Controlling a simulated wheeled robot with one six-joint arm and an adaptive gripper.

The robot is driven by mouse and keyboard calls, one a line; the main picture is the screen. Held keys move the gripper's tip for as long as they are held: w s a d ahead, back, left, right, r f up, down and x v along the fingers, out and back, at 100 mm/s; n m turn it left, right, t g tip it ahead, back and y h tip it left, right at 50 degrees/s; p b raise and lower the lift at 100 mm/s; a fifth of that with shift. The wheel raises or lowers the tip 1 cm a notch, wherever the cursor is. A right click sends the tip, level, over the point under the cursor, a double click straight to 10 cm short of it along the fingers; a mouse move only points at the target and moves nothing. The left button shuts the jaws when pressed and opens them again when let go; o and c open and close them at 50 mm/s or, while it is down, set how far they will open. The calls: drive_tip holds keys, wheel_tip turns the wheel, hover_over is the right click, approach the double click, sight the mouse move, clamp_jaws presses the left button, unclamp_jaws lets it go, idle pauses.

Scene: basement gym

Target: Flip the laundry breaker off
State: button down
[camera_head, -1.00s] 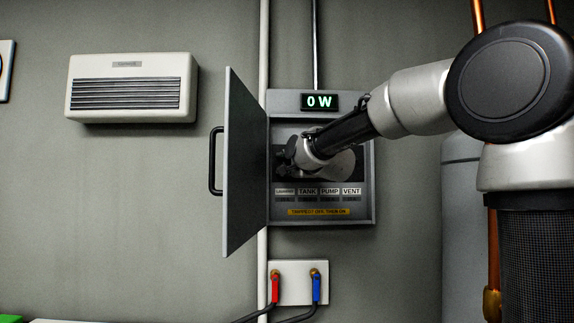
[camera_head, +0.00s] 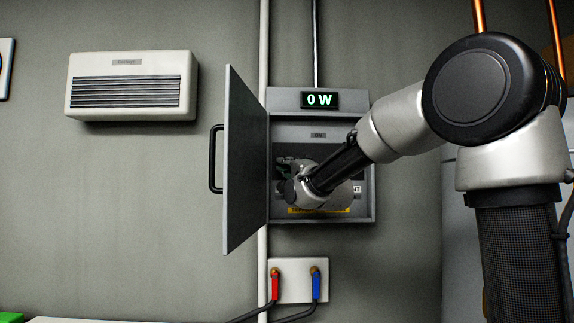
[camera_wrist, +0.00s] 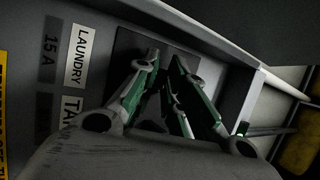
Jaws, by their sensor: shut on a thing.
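The open grey breaker box (camera_head: 366,150) is on the wall, with a lit "0 W" display (camera_head: 319,100) on top. My gripper (camera_wrist: 166,62) reaches into it from the right, low and toward the left side. In the wrist view its green-padded fingers close together over the dark switch panel (camera_wrist: 124,46), beside the LAUNDRY label (camera_wrist: 77,56) and its 15 A tag (camera_wrist: 48,58). The fingers are shut on the laundry breaker, whose lever is mostly hidden between them. In the head view my wrist covers the switches and most labels; an ON mark (camera_head: 318,135) shows above.
The box door (camera_head: 243,160) stands open on the left with a black handle (camera_head: 215,160). A plate with red and blue valves (camera_head: 299,281) is below. A white vent unit (camera_head: 132,86) hangs at left. Copper pipes (camera_head: 480,16) run at right.

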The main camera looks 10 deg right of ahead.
idle(0.3)
drive_tip(key=c, duration=1.5)
unclamp_jaws()
drive_tip(key=shift+r, duration=0.1)
drive_tip(key=s+d+m+g, duration=0.1)
drive_tip(key=s+g, duration=0.2)
drive_tip(key=s, duration=0.5)
drive_tip(key=s+d+f+n+g, duration=0.1)
drive_tip(key=s+f+n+g, duration=0.2)
drive_tip(key=s+f, duration=0.2)
drive_tip(key=s+d+f+n+g+h, duration=0.1)
drive_tip(key=s+d+f+n+g, duration=0.1)
drive_tip(key=f, duration=0.7)
drive_tip(key=s+d+f+n+g+h, duration=0.1)
drive_tip(key=s+d+f+n+g, duration=0.1)
drive_tip(key=s+f+n+g, duration=0.2)
drive_tip(key=shift+s+f+n, duration=1.1)
drive_tip(key=shift+s+f, duration=0.55)
drive_tip(key=shift+s, duration=0.2)
